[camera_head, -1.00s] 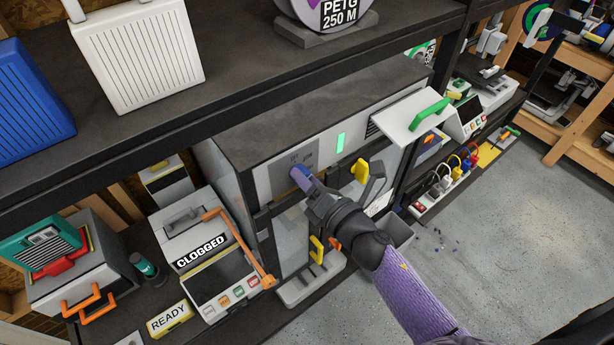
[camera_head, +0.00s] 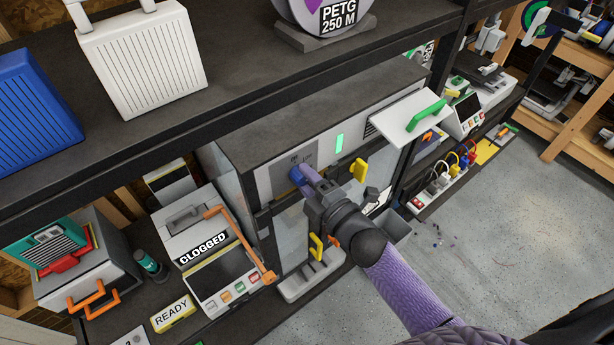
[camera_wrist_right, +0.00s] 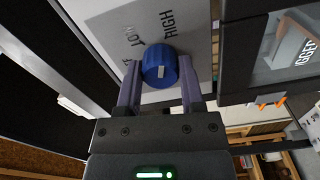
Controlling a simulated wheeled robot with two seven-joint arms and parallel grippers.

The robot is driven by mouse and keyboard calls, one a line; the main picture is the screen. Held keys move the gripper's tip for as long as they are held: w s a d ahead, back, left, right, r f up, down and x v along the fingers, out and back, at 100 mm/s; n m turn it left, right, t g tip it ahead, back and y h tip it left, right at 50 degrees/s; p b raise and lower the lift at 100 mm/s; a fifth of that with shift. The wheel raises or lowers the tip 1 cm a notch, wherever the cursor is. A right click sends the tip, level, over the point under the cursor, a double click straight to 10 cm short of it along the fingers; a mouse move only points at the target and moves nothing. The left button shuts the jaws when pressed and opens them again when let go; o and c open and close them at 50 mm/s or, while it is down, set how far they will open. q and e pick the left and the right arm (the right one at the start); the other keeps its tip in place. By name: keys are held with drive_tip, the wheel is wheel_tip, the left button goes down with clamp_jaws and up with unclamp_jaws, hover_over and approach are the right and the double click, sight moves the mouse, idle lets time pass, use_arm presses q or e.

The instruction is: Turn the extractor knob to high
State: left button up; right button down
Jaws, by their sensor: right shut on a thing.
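The extractor knob (camera_head: 295,174) is a blue round knob on a grey panel (camera_head: 279,178) at the front of the enclosure. In the right wrist view the knob (camera_wrist_right: 160,58) has a small pale mark on its face. The printed words LOW (camera_wrist_right: 132,35) and HIGH (camera_wrist_right: 167,20) stand beyond it, and another label is partly hidden at its left. I cannot tell which label the mark points to. My right gripper (camera_head: 303,180) is shut on the knob, with one finger on each side in the wrist view (camera_wrist_right: 160,76). My left gripper is out of view.
A yellow handle (camera_head: 359,169) and a flap with a green handle (camera_head: 426,115) stick out right of the knob. A dark shelf (camera_head: 250,60) overhangs the enclosure. The floor (camera_head: 470,240) at right is mostly clear.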

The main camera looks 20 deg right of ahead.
drive_tip(key=shift+m, duration=0.8)
drive_tip(key=shift+c, duration=1.1)
unclamp_jaws()
drive_tip(key=v, duration=1)
drive_tip(key=shift+b, duration=0.4)
